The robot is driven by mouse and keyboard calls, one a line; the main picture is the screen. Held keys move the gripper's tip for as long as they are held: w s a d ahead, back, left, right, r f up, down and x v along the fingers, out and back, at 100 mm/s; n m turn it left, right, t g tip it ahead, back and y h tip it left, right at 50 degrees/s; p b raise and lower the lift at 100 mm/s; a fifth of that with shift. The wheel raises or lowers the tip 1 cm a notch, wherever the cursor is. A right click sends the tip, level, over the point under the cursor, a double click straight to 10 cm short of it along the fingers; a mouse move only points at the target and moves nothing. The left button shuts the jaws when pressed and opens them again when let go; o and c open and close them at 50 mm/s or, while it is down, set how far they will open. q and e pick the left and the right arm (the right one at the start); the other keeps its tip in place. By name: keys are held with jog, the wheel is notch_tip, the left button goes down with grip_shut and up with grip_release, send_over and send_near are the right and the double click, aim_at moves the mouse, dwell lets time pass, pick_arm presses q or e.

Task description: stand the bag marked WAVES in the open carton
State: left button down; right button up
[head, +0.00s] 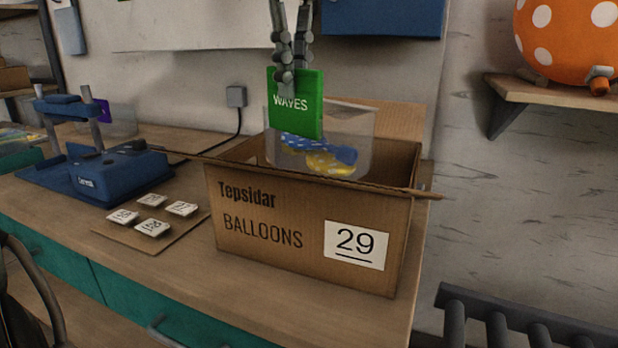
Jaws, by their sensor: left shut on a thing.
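The bag marked WAVES has a green header card (296,118) and a clear pouch (352,130) with blue and yellow balloons low inside. My left gripper (286,82) comes down from the top and is shut on the green card. The bag hangs upright over the open carton (262,215), and its lower edge is hidden behind or within the carton's front rim. I cannot tell whether it touches the carton floor. The carton reads Tepsidar BALLOONS and carries a white label with 29. My right gripper is not in view.
A blue press (112,172) stands left of the carton. Several white marked tiles (152,228) lie on a brown sheet between them. A shelf (555,97) with an orange dotted balloon (566,40) is at the right. The bench top (180,262) is bare before the tiles.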

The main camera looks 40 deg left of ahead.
pick_arm(q)
notch_tip(320, 180, down, 14)
jog(key=shift+d+r, duration=0.15)
jog(key=shift+r, duration=0.05)
dwell(0.4)
jog(key=c, duration=2)
grip_release()
jog(key=shift+f, duration=0.15)
jog(key=o, duration=0.4)
notch_tip(320, 180, up, 12)
jog(key=shift+r, duration=0.2)
